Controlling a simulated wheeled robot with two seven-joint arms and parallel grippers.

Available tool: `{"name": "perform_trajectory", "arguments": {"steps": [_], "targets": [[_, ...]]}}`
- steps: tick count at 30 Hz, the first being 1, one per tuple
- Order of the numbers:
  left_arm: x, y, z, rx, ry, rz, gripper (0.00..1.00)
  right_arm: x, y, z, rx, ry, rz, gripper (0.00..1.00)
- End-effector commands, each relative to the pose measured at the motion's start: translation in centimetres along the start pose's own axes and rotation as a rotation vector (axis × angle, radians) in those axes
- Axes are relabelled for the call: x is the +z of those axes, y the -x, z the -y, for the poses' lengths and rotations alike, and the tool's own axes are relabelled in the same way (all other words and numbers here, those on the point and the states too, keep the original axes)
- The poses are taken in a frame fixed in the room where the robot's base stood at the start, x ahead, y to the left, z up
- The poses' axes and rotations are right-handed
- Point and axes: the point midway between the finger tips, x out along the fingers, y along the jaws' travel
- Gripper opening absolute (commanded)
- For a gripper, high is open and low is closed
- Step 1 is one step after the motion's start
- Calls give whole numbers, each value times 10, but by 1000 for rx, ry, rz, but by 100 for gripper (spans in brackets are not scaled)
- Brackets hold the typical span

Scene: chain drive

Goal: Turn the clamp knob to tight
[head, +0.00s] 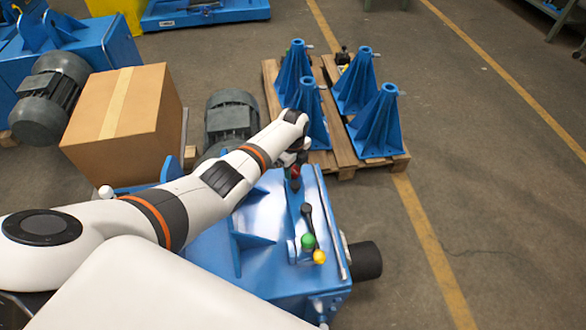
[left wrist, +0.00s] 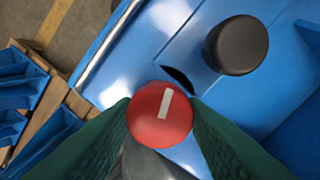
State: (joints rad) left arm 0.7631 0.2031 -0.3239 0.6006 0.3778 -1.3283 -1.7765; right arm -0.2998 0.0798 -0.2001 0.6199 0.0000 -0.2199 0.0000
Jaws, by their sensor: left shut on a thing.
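The clamp knob is a round red knob (left wrist: 160,115) with a white bar mark, seen from above in the left wrist view. It shows small and partly covered in the head view (head: 294,171), on the far end of the blue machine (head: 268,285). My left gripper (head: 293,158) is over it, and its two dark green fingers (left wrist: 160,122) are shut on the knob from both sides. The white bar stands nearly upright in the left wrist view, leaning slightly. I cannot read any tight mark. My right gripper is not in view.
A black round knob (left wrist: 236,45) stands near the red one. A pallet (head: 345,172) with blue stands (head: 376,125) lies beyond. A cardboard box (head: 125,120) and grey motor (head: 231,115) are left.

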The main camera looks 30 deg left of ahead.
Motion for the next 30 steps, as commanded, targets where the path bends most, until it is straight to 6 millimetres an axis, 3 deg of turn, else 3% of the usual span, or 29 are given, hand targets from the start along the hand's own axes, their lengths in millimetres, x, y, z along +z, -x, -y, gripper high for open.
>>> {"name": "perform_trajectory", "arguments": {"steps": [15, 30], "targets": [[0, -2, 1, -3, -375, 0, 16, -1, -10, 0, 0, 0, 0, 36], [1, -2, 1, -3, -465, 1, 16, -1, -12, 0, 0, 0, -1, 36]]}}
